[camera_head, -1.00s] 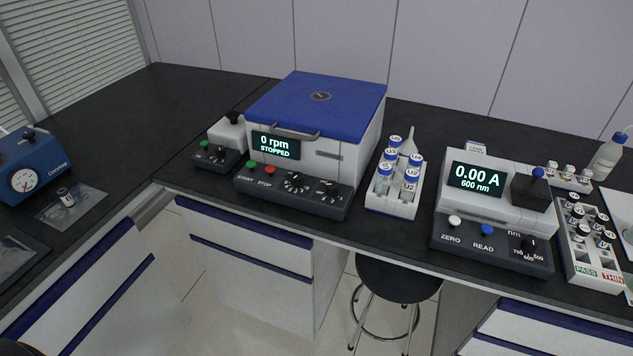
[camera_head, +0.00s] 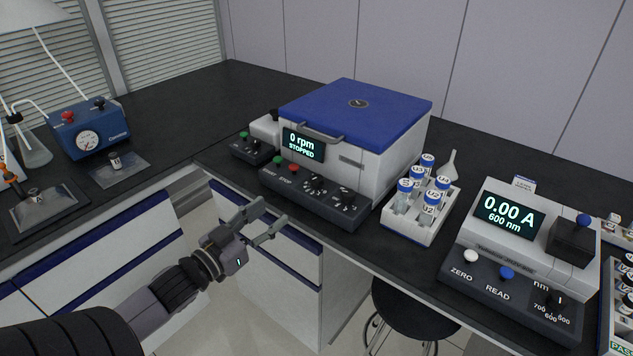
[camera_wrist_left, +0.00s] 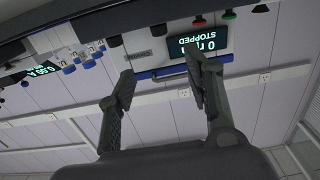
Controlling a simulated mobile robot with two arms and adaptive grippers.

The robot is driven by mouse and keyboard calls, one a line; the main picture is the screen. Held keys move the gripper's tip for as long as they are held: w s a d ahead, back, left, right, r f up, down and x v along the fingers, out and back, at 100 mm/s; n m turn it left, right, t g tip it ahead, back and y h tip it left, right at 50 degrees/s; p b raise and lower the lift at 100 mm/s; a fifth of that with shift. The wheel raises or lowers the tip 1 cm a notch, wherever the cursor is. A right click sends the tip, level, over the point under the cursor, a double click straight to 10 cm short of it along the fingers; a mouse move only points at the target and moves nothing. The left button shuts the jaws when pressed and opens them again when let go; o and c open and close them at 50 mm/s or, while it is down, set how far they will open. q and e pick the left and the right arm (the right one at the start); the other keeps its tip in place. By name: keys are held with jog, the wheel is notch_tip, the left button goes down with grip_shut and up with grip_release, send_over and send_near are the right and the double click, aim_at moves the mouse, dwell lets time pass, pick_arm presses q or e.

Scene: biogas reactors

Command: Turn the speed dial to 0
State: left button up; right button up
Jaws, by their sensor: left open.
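The centrifuge (camera_head: 392,145), a white box with a shut blue lid, stands on the black bench; its display (camera_head: 304,144) reads 0 rpm STOPPED. Its dark front panel (camera_head: 290,191) carries a green START button, a red STOP button and two black dials, a left dial (camera_head: 314,184) and a right dial (camera_head: 345,196). Their scale marks are too small to read. My left gripper (camera_head: 277,227) is open and empty, in front of the bench edge and apart from the panel. In the left wrist view its fingers (camera_wrist_left: 162,85) are spread, with the display upside down beyond. My right gripper is not in view.
A vial rack (camera_head: 416,233) stands right of the centrifuge, then a photometer (camera_head: 520,240) reading 0.00 A. A small black control box (camera_head: 252,150) sits at its left. A blue gauge unit (camera_head: 90,129) is at far left. A stool (camera_head: 408,310) stands below the bench.

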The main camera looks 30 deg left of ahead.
aim_at(313, 181)
pick_arm(q)
jog(key=w, duration=0.5)
jog(key=w+d, duration=0.1)
jog(key=w, duration=1)
jog(key=shift+d, duration=0.15)
jog(key=shift+c, duration=0.2)
jog(key=shift+p, duration=0.3)
grip_shut()
